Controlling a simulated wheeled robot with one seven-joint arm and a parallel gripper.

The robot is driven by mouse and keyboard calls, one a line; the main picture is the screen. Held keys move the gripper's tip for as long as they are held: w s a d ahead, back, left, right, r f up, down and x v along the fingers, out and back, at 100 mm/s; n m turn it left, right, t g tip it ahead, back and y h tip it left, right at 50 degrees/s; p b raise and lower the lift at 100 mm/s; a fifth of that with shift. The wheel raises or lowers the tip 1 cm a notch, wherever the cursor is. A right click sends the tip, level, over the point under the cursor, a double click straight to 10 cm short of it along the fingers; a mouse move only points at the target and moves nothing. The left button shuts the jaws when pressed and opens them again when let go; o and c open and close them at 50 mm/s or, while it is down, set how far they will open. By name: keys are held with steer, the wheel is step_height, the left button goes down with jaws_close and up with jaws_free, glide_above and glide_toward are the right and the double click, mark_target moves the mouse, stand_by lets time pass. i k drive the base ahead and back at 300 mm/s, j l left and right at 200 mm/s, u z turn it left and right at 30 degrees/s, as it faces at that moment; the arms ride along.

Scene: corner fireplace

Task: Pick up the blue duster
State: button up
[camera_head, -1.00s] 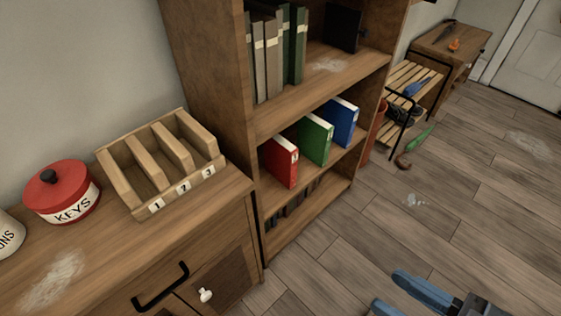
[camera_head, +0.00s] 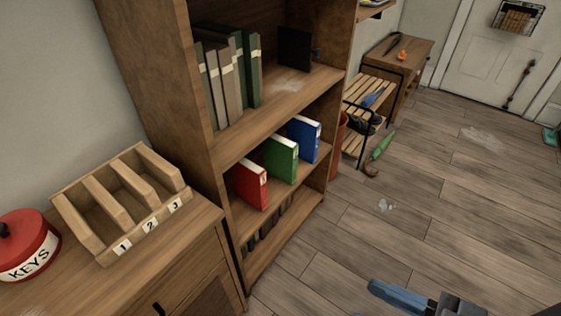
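A blue object that looks like the duster (camera_head: 374,97) lies on the slatted wooden bench at the back, right of the bookcase; it is small and partly indistinct at this distance. My gripper (camera_head: 392,303) shows only in part at the bottom edge, far in front of the bench. One blue finger is in view and the other is cut off below the frame. Its spacing matches the earlier open pose, and nothing shows held in it.
A bookcase (camera_head: 225,150) with red, green and blue binders and a cabinet with a slotted wooden tray (camera_head: 72,206) and a red keys tin (camera_head: 28,240) stand left. A green item (camera_head: 380,148) lies on the floor by the bench. The floor (camera_head: 450,210) is largely clear.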

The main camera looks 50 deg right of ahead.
mark_target(368, 100)
steer(key=z, duration=1.95)
